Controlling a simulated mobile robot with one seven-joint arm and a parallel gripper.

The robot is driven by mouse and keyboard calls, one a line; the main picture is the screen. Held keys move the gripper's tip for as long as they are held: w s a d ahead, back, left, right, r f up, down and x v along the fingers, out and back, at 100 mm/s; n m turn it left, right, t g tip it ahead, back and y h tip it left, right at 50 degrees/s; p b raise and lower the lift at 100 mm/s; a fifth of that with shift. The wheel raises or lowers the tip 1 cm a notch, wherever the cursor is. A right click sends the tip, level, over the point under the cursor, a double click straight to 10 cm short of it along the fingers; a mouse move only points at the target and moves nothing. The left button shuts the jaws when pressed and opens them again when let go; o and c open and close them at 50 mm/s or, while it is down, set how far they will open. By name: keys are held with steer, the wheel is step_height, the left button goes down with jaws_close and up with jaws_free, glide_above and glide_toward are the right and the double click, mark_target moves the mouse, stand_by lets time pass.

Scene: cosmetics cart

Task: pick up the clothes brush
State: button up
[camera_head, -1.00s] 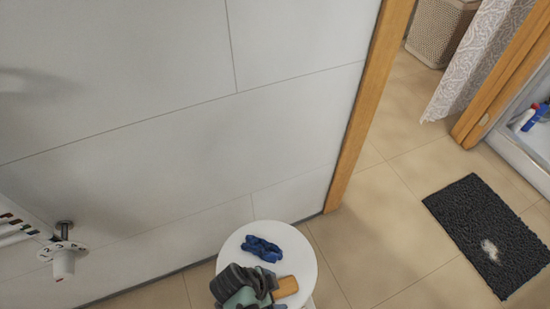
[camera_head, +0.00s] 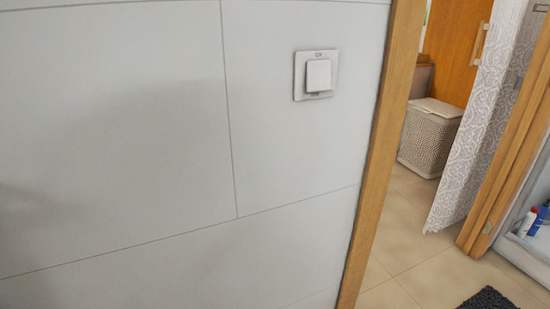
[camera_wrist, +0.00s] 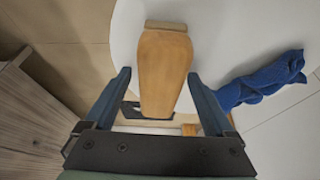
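The clothes brush (camera_wrist: 163,65), with a smooth orange-brown wooden body, shows in the wrist view over the white round top (camera_wrist: 215,30). My gripper (camera_wrist: 158,76) is open, with one dark blue finger on each side of the brush. A gap shows between each finger and the wood. The head view shows neither the brush nor my gripper.
A crumpled blue cloth (camera_wrist: 262,80) lies on the white top, right of the gripper. In the head view, a grey tiled wall (camera_head: 120,130) with a light switch (camera_head: 317,75) fills the left, beside a wooden door frame (camera_head: 375,160). A woven basket (camera_head: 430,138) stands beyond the doorway.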

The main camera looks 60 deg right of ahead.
jaws_close()
steer(key=shift+r, duration=0.1)
step_height(320, 180, up, 10)
steer(key=p, duration=0.4)
steer(key=shift+r, duration=0.2)
